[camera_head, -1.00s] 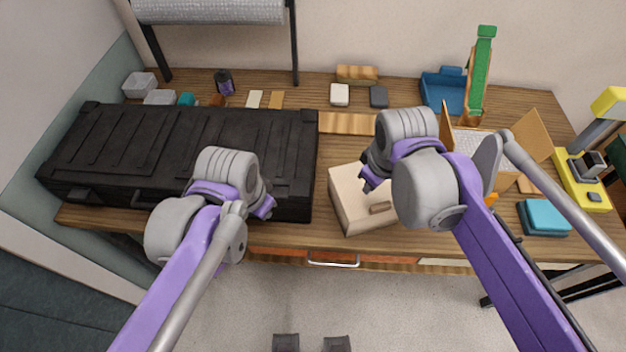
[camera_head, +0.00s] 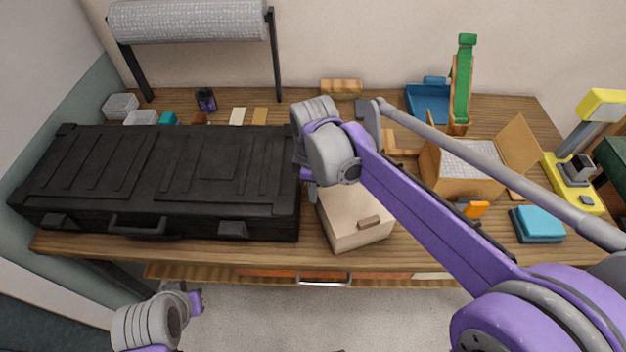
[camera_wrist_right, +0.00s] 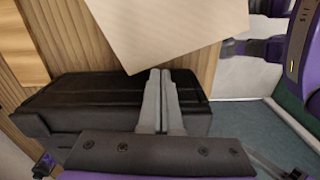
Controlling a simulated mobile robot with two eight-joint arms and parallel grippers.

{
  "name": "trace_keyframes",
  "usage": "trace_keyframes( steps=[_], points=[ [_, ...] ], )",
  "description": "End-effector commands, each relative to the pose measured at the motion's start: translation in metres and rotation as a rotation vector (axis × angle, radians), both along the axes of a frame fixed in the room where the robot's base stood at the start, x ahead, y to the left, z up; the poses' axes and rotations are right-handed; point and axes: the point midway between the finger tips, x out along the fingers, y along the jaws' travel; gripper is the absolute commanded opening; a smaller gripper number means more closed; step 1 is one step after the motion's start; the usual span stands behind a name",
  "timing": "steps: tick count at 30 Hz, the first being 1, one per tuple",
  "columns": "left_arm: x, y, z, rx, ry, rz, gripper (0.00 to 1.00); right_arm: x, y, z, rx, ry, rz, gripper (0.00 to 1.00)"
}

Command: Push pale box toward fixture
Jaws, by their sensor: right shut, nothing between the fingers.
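The pale box (camera_head: 352,228), with a small brown handle on its front, sits on the table right of the black case. Its flat pale face also shows in the right wrist view (camera_wrist_right: 165,30). My right gripper (camera_head: 311,190) is at the box's left side, by the case's right end, partly hidden under its own wrist. In the right wrist view its fingers (camera_wrist_right: 160,74) are shut and empty, with tips at the box's edge; I cannot tell whether they touch. My left gripper (camera_head: 194,299) is in front of the table, its jaws unclear. I cannot tell which thing is the fixture.
The large black case (camera_head: 160,180) fills the table's left half. Right of the pale box stand an open cardboard box (camera_head: 455,185), a blue tray (camera_head: 425,103), a green-topped stand (camera_head: 463,85) and teal pads (camera_head: 538,224). My right forearm crosses above the table.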

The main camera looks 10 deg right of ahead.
Motion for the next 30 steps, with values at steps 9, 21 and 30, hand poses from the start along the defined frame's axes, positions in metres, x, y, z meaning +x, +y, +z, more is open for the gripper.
trace_keyframes(
  steps=[9, 21, 30],
  points=[
    [0.0, 0.0, -0.001, 0.0, 0.001, -0.001, 0.0, 0.0, 0.0, -0.018, 0.0, -0.001, -0.001, 0.0],
    [-0.001, 0.0, -0.002, 0.0, 0.002, -0.001, 0.0, -0.006, -0.015, -0.018, 0.0, -0.001, -0.004, 0.0],
    [-0.001, 0.0, -0.002, 0.0, 0.002, -0.001, 0.0, -0.012, -0.029, -0.017, 0.0, -0.001, -0.001, 0.0]
  ],
)
